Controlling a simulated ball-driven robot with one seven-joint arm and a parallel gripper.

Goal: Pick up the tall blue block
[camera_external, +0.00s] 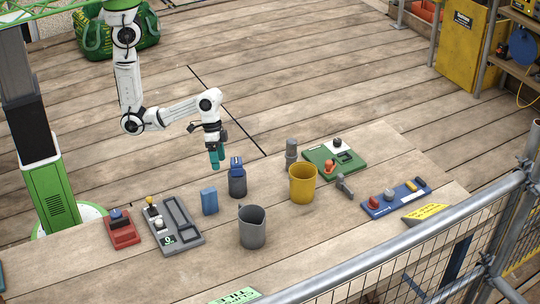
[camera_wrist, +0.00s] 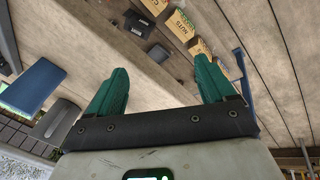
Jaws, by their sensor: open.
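The tall blue block (camera_external: 209,201) stands upright on the wooden worktop, between a grey tray and a dark grey holder. My gripper (camera_external: 217,163) has teal fingers and hangs above the worktop, higher than the block and a little behind it. It is apart from the block. In the wrist view my gripper (camera_wrist: 161,68) shows its two fingers spread wide with nothing between them. A blue block-like shape (camera_wrist: 32,87) lies at the left edge of that view, outside the fingers; it looks like the same block.
A dark holder with a blue top (camera_external: 237,180) stands just right of the block. A grey jug (camera_external: 252,228) and a yellow cup (camera_external: 302,184) stand nearby. The grey tray (camera_external: 174,224) and a red tray (camera_external: 122,231) lie left. A metal railing (camera_external: 400,245) runs along the front right.

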